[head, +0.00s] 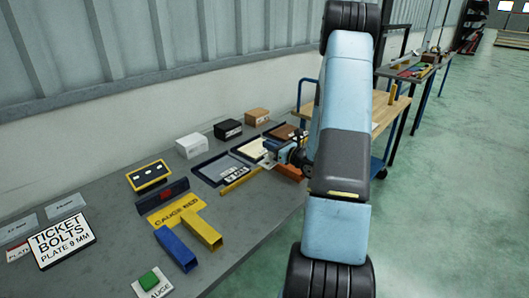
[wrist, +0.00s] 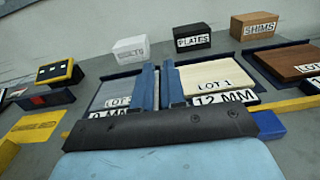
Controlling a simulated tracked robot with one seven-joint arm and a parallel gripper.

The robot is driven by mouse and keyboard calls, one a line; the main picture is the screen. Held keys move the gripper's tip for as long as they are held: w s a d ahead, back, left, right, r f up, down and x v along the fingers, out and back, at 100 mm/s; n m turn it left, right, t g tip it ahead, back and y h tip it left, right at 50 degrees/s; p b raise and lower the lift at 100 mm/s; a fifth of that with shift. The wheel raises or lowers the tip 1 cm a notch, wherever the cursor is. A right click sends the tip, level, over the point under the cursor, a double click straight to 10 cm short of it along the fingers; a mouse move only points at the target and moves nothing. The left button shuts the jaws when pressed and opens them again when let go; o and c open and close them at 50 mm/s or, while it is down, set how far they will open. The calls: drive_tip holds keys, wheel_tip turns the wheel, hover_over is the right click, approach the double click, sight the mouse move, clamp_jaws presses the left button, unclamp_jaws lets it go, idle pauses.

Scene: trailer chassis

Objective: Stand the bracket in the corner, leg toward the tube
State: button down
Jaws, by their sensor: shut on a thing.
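My gripper (wrist: 160,68) has its two blue fingers close together, over the plate trays. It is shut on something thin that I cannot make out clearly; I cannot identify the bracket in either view. In the head view my gripper (head: 270,150) is small and partly hidden by my arm. A yellow square tube (head: 203,230) and a blue square tube (head: 176,250) lie side by side on the grey bench, well to the left of my gripper. A yellow gauge plate (head: 172,212) with lettering lies just behind them.
A dark block with a red patch (head: 162,195) and a yellow-framed panel (head: 149,175) stand behind the gauge plate. White, black and brown boxes line the back. A yellow bar (head: 240,181) runs along the front of the trays. Bench left of the tubes is partly clear.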

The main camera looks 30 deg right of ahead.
sight(269, 155)
drive_tip(key=shift+w+f, duration=0.45)
drive_tip(key=shift+f, duration=0.1)
drive_tip(key=shift+a+f, duration=0.1)
drive_tip(key=shift+f, duration=1.4)
drive_tip(key=shift+f, duration=0.6)
drive_tip(key=c, duration=1.2)
unclamp_jaws()
drive_tip(key=shift+r, duration=0.1)
